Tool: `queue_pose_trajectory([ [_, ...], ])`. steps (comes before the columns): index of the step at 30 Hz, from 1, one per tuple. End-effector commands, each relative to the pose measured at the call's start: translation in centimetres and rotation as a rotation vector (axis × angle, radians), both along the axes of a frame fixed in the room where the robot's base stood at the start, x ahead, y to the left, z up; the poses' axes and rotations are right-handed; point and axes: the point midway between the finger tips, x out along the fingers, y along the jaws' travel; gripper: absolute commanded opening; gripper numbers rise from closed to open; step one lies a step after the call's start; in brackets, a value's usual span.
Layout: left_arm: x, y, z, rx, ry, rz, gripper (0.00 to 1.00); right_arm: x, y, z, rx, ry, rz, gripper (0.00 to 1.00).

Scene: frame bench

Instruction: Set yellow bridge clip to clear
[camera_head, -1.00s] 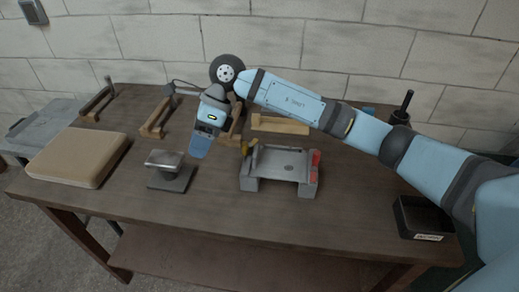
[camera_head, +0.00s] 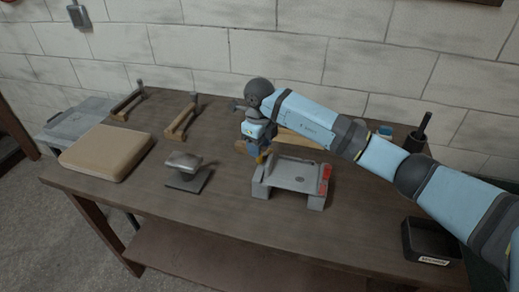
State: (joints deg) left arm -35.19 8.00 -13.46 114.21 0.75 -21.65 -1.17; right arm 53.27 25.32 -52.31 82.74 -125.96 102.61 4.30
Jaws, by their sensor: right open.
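A grey bridge-shaped fixture (camera_head: 291,178) stands on the bench near the middle. The yellow bridge clip (camera_head: 263,158) shows as a small yellow patch at its back left corner, partly hidden by my right gripper. A red clip (camera_head: 325,173) sits on the fixture's right side. My right gripper (camera_head: 258,153) is open, pointing down right at the yellow clip. I cannot tell whether the fingers touch the clip or stand around it. My left gripper is not in view.
A tan pad (camera_head: 107,152) lies at the left, with a small metal stand (camera_head: 186,172) between it and the fixture. Wooden-based frames (camera_head: 181,119) stand along the back. A black bin (camera_head: 429,242) is at the front right. The bench front is clear.

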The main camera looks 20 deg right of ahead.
Motion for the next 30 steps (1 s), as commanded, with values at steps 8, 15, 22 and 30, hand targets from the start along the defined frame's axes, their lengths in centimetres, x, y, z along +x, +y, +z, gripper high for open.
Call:
queue_pose_trajectory([
  [8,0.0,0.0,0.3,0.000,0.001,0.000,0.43,0.0,0.1,-2.4,0.001,0.000,0.001,0.47],
  [15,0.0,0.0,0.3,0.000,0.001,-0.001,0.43,0.0,0.1,-2.6,0.002,-0.001,0.002,0.47],
  [22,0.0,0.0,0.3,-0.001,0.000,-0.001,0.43,0.0,0.1,-2.5,0.001,0.000,0.001,0.03],
  [30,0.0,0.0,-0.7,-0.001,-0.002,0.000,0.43,-0.1,-0.2,-2.7,-0.002,-0.004,0.078,0.00],
])
